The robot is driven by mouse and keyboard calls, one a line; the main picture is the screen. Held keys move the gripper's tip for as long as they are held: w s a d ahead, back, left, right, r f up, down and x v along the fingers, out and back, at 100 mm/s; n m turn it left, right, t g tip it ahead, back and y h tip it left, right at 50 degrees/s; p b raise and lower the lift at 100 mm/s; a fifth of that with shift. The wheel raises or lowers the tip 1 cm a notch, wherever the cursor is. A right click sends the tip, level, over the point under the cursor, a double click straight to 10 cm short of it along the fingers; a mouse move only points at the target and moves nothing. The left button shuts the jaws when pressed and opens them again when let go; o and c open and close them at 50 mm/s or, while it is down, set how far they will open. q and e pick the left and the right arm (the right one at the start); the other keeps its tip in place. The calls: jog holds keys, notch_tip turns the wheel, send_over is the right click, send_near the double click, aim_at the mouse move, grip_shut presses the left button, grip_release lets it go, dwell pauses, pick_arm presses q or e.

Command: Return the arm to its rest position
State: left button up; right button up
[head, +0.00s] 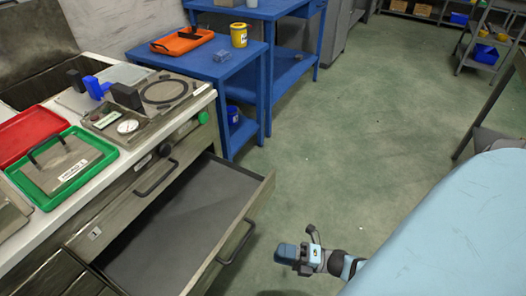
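My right arm comes in at the bottom, and its gripper (298,253) hangs over the green floor, right of the open drawer. A blue-grey block-like part shows at its end. The fingers are too small to tell whether they are open or shut, or whether they hold anything. The gripper appears clear of the drawer. My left arm and gripper are not in view.
An open, empty-looking drawer (170,235) juts from the workbench at left. A green tray (68,182) and a red tray (30,132) lie on the bench. A blue table (225,68) stands behind. A light blue surface (455,235) fills the lower right. The middle floor is free.

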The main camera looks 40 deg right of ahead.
jog(key=shift+v, duration=1)
jog(key=shift+s, duration=0.1)
